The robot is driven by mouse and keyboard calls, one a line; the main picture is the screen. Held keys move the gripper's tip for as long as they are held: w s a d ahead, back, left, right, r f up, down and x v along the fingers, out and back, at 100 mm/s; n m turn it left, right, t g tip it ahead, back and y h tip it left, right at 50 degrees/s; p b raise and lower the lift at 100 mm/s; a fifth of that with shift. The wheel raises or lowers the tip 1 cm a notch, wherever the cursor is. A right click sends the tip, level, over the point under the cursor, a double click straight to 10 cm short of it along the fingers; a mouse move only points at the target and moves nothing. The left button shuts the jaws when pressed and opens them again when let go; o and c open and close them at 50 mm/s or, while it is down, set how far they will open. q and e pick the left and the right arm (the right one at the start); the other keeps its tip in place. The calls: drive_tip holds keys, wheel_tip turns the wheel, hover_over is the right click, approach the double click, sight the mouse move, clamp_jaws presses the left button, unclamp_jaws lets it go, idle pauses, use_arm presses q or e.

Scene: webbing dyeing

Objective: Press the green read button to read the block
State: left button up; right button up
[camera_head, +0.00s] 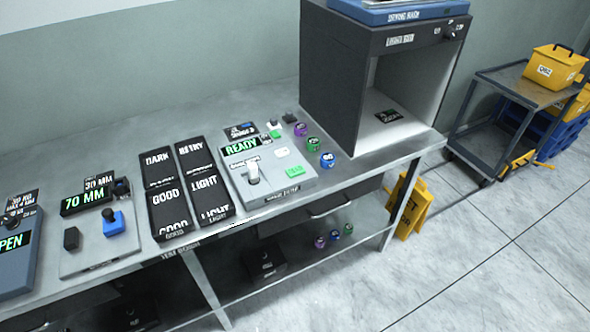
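A grey reader device (250,196) stands on the metal table, with a lit display (241,146) that reads READY. A green button (295,170) sits at its right front; its small lettering is too blurred to read. An upright white piece (252,172) stands on the device's left part; I cannot tell if it is the block. A smaller green part (276,134) is near the device's back right. Neither of my grippers is in view.
Black trays (180,186) labelled DARK, RETRY, GOOD and LIGHT lie left of the reader. A device (97,245) showing 70 MM is further left. Purple, green and blue round pieces (327,160) stand right of it, before a dark open-fronted box (335,75). A cart (480,110) stands right.

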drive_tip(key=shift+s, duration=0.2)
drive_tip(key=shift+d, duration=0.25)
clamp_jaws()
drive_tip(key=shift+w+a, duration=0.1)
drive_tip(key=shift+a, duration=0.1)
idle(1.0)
